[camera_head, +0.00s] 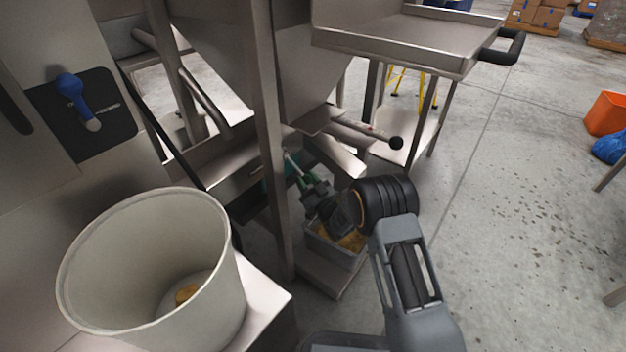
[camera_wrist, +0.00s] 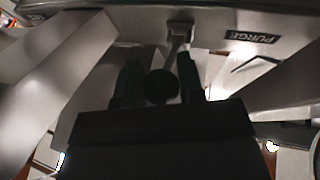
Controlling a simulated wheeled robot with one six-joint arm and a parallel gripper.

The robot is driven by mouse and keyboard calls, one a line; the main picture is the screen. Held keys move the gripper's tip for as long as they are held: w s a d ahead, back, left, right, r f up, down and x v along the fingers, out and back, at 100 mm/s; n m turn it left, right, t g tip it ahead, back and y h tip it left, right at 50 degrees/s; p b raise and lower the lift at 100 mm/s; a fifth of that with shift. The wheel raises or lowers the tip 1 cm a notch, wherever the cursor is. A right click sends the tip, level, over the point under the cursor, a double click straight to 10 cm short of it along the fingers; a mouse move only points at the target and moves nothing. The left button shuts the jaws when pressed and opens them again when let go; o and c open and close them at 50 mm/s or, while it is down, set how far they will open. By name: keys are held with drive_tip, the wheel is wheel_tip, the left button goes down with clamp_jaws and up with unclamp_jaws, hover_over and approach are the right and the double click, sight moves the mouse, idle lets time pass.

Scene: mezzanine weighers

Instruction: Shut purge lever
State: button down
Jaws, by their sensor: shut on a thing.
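The purge lever shows in the wrist view as a metal shaft (camera_wrist: 177,42) with a dark round knob (camera_wrist: 162,87). It hangs from a bracket left of a black PURGE label (camera_wrist: 252,37). My gripper (camera_wrist: 160,72) has its two dark green fingers on either side of the knob end and is shut on the lever. In the head view, my gripper (camera_head: 304,184) reaches under the steel hopper, and a thin pale rod (camera_head: 292,163) shows at its fingertips. The knob is hidden there by the gripper.
A separate bar with a black ball (camera_head: 396,143) sticks out above my wrist. A steel post (camera_head: 264,140) stands left of the gripper. A grey bin (camera_head: 322,245) with yellowish contents lies below. A large pale bucket (camera_head: 150,265) is at front left.

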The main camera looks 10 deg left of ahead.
drive_tip(key=shift+a+f, duration=0.15)
drive_tip(key=shift+a, duration=0.05)
idle(0.3)
drive_tip(key=c, duration=1)
unclamp_jaws()
drive_tip(key=shift+o, duration=1.2)
drive_tip(key=shift+d, duration=0.1)
drive_tip(key=shift+d, duration=0.1)
drive_tip(key=p+v, duration=0.3)
drive_tip(key=v, duration=1)
drive_tip(key=shift+s+f+p, duration=0.2)
drive_tip(key=shift+s+p, duration=0.05)
drive_tip(key=shift+p, duration=0.05)
drive_tip(key=shift+d, duration=0.1)
